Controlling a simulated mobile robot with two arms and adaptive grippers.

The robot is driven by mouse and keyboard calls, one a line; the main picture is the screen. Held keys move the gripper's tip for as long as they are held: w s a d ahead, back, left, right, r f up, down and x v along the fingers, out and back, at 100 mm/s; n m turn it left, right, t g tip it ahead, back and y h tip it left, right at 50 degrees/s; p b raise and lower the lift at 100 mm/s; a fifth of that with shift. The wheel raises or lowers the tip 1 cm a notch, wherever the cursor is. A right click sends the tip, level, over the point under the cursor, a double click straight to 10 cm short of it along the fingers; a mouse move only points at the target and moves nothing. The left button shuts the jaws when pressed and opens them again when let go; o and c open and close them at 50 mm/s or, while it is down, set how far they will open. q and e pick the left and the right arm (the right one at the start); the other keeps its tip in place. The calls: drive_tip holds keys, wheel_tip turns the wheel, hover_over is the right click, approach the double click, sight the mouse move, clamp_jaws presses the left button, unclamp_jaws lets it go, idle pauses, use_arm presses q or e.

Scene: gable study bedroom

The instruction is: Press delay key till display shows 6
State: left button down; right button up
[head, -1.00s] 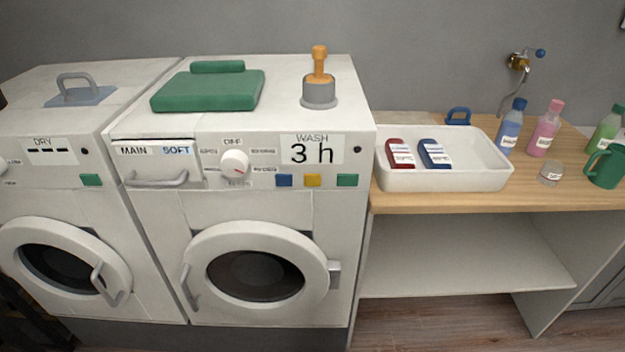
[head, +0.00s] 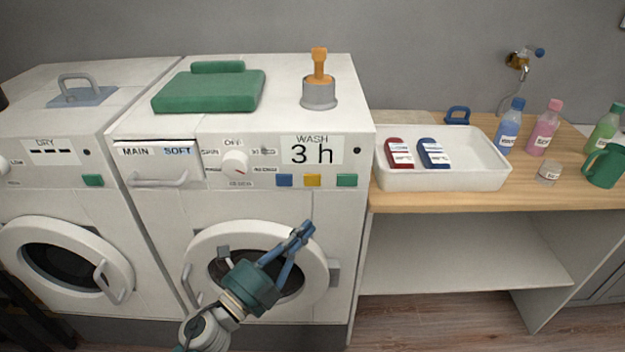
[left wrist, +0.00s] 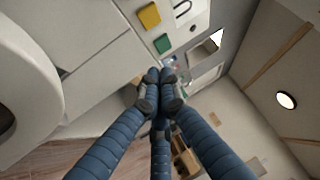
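The washer (head: 250,205) has a WASH display (head: 312,150) that reads "3 h". Below the display are a blue key (head: 284,180), a yellow key (head: 312,180) and a green key (head: 347,180); I cannot read any label that tells which is the delay key. My left gripper (head: 304,230) is in front of the washer's round door, below the keys and apart from them. Its fingertips meet with nothing between them. In the left wrist view the closed fingers (left wrist: 160,77) show, with the yellow key (left wrist: 149,16) and green key (left wrist: 162,44) beyond. My right gripper is not in view.
A white dial (head: 236,163) and a drawer handle (head: 160,180) are left of the keys. The dryer (head: 55,190) with its own green key (head: 93,181) stands at left. A white tray (head: 445,180) sits on the wooden counter at right.

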sight(312, 180)
use_arm(q)
drive_tip(key=r, duration=0.1)
drive_tip(key=d+r+m+h, duration=0.1)
drive_tip(key=s+r+m, duration=0.1)
drive_tip(key=r, duration=0.1)
drive_tip(key=shift+s+d, duration=0.1)
drive_tip(key=shift+d, duration=0.1)
drive_tip(key=shift+w+b, duration=1.2)
drive_tip(key=shift+w, duration=3.2)
drive_tip(key=shift+w, duration=0.1)
drive_tip(key=shift+w, duration=0.35)
